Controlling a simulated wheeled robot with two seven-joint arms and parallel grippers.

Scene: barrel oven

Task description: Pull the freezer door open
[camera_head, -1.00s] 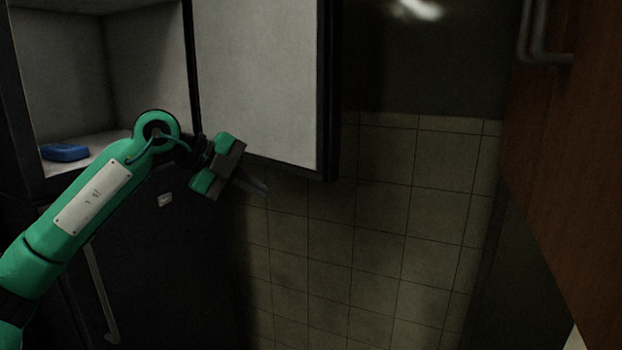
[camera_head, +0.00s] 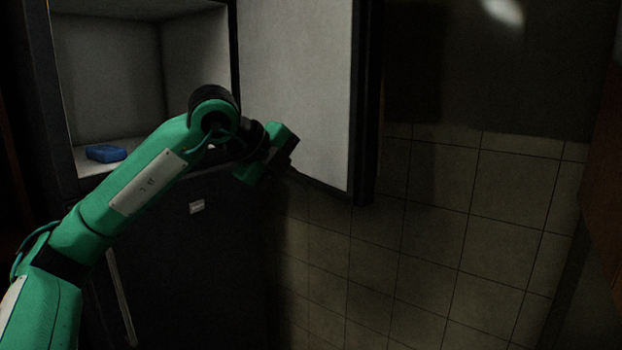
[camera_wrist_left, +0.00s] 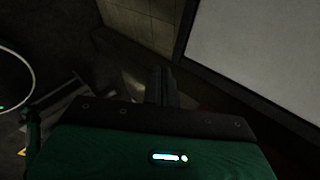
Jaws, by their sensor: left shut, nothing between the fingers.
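The freezer door (camera_head: 295,90) stands wide open on the right of the freezer compartment (camera_head: 110,70), its pale inner panel facing me. My left gripper (camera_head: 288,166) is in front of the lower part of that panel, near its bottom edge. In the left wrist view its dark fingers (camera_wrist_left: 161,86) are together with nothing between them, and the door panel (camera_wrist_left: 265,45) lies to their right. Whether the fingers touch the door I cannot tell. The door's handle is not visible. My right gripper is not in view.
A blue box (camera_head: 105,153) lies on the compartment floor. Below is the dark, closed lower door (camera_head: 200,265) with a long handle (camera_head: 122,300) at its left. A tiled wall (camera_head: 440,220) is behind, and a brown wooden surface (camera_head: 603,190) stands at the far right.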

